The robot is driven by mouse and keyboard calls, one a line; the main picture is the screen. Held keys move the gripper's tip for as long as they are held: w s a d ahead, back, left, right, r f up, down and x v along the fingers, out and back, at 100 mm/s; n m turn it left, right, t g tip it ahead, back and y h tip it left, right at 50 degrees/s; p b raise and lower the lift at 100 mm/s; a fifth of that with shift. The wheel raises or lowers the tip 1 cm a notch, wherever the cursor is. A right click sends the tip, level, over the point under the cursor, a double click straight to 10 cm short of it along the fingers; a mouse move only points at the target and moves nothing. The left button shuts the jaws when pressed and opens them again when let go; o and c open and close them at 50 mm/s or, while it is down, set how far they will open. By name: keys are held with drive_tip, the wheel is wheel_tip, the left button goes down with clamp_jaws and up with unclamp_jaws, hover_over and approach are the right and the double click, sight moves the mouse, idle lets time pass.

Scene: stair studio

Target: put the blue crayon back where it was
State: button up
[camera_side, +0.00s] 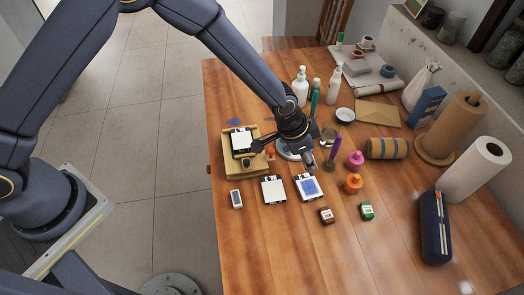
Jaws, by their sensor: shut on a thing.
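My gripper (308,164) points down just above the far edge of a white card with a blue patch (310,187). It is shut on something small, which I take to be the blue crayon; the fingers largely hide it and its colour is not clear. A tan wooden stand (243,167) with a white-topped pad stands behind at the left. A purple upright stick (336,145) stands to the right of my gripper.
White bottles (300,88) stand behind. A dark blue case (435,228) lies right. The front of the wooden table (290,260) is clear.

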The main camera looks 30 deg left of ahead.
drive_tip(key=s+d+r+m+g+h, duration=0.1)
drive_tip(key=s+d+r+m, duration=0.15)
drive_tip(key=s, duration=0.35)
drive_tip(key=s+d+r+m+g, duration=0.1)
drive_tip(key=s+d+m, duration=0.15)
drive_tip(key=s, duration=0.45)
hover_over(349, 215)
drive_tip(key=s+a, duration=0.1)
drive_tip(key=a, duration=0.1)
drive_tip(key=shift+n, duration=0.3)
wheel_tip(349, 215, down, 9)
drive_tip(key=shift+s+d+r, duration=0.1)
drive_tip(key=shift+d+r, duration=0.05)
drive_tip(key=shift+r, duration=0.05)
drive_tip(key=shift+w+d+f, duration=0.2)
drive_tip(key=shift+w+f, duration=0.05)
drive_tip(key=shift+f, duration=0.15)
drive_tip(key=shift+f+t, duration=0.3)
drive_tip(key=shift+f, duration=1.25)
drive_tip(key=shift+f, duration=0.15)
drive_tip(key=o, duration=1)
